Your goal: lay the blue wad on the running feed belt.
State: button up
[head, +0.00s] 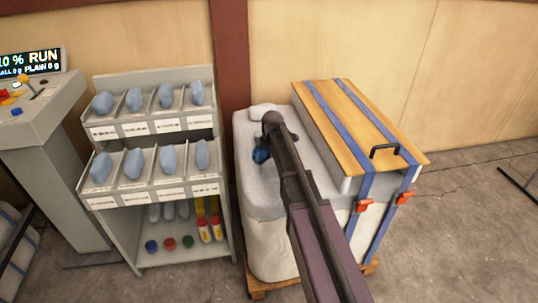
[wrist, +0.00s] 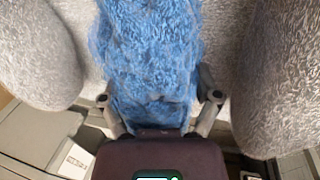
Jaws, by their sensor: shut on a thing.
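The blue wad (wrist: 150,50) is shaggy and bright blue in the wrist view, held between the two fingers of my gripper (wrist: 160,98). In the head view a small dark blue patch of the wad (head: 261,154) shows beside the end of my arm, over the pale grey fibre mass of the bale. My arm hides part of the bale in the head view. My gripper is shut on the wad; fluffy grey mounds lie on both sides of it in the wrist view. I cannot make out a feed belt in either view.
The open bale (head: 265,225) stands on a wooden pallet (head: 262,288), with a strapped wooden board (head: 370,130) on its right part. A rack (head: 142,190) of smooth blue-grey pieces stands to its left. A console display (head: 30,62) reads RUN.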

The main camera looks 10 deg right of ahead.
jog(key=shift+c, duration=0.5)
jog(key=shift+r, duration=0.1)
jog(key=p+v, duration=0.3)
jog(key=w+p+v, duration=0.1)
jog(key=p+v, duration=0.2)
jog(key=w+p+v, duration=0.1)
jog(key=p+v, duration=0.2)
jog(key=p, duration=0.1)
jog(key=shift+r, duration=0.45)
jog(key=shift+r, duration=0.15)
dwell(0.4)
jog(key=p+v, duration=0.3)
jog(key=w+p+v, duration=0.1)
jog(key=p+v, duration=0.2)
jog(key=p, duration=0.1)
jog(key=shift+w+r, duration=0.2)
jog(key=shift+r, duration=0.3)
dwell(0.5)
